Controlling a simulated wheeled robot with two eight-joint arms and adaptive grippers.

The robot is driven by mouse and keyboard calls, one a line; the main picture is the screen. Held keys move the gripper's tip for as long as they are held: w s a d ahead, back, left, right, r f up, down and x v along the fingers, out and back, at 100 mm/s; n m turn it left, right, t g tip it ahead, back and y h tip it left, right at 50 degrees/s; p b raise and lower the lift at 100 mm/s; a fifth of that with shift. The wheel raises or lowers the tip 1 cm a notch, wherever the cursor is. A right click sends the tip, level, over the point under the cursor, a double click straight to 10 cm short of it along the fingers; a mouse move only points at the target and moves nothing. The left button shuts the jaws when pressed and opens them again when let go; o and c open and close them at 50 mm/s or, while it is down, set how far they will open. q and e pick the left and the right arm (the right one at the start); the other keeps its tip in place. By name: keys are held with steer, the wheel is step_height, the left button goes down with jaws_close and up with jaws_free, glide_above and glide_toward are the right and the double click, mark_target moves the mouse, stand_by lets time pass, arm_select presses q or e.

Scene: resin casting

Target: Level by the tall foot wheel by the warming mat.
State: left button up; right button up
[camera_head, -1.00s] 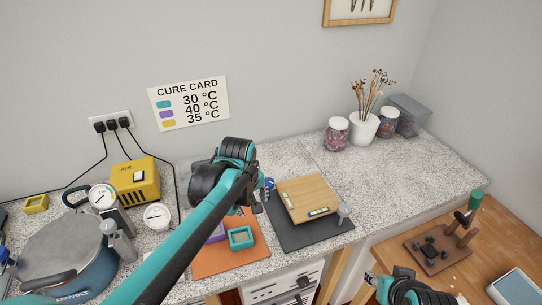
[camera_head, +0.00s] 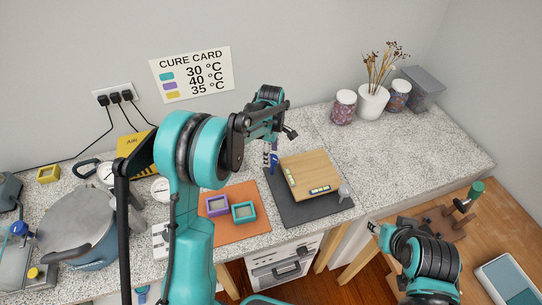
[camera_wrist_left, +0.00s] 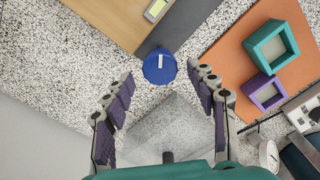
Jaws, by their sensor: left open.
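A wooden board (camera_head: 312,170) with two small bubble vials (camera_head: 320,189) lies over a dark grey mat (camera_head: 300,214). A blue foot wheel (camera_head: 274,160) is at the board's back left; in the left wrist view the blue wheel (camera_wrist_left: 160,66) has a white mark on top. A grey foot wheel (camera_head: 344,190) is at the front right corner. My left gripper (camera_head: 268,151) is over the back left side; in its wrist view the open fingers (camera_wrist_left: 165,100) are apart, with the blue wheel beyond the tips. My right gripper (camera_head: 374,228) is near the wooden table; its opening is unclear.
An orange mat (camera_head: 240,228) with a purple frame (camera_head: 217,205) and a teal frame (camera_head: 244,212) lies left of the dark mat. A pot (camera_head: 75,225) and yellow box (camera_head: 130,145) stand further left. Jars (camera_head: 343,107) and a vase (camera_head: 372,101) stand at the back right.

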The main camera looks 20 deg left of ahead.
arm_select(q)
steer(key=shift+f, duration=0.6)
steer(key=c, duration=1.2)
steer(key=shift+o, duration=0.2)
steer(key=shift+m, duration=0.3)
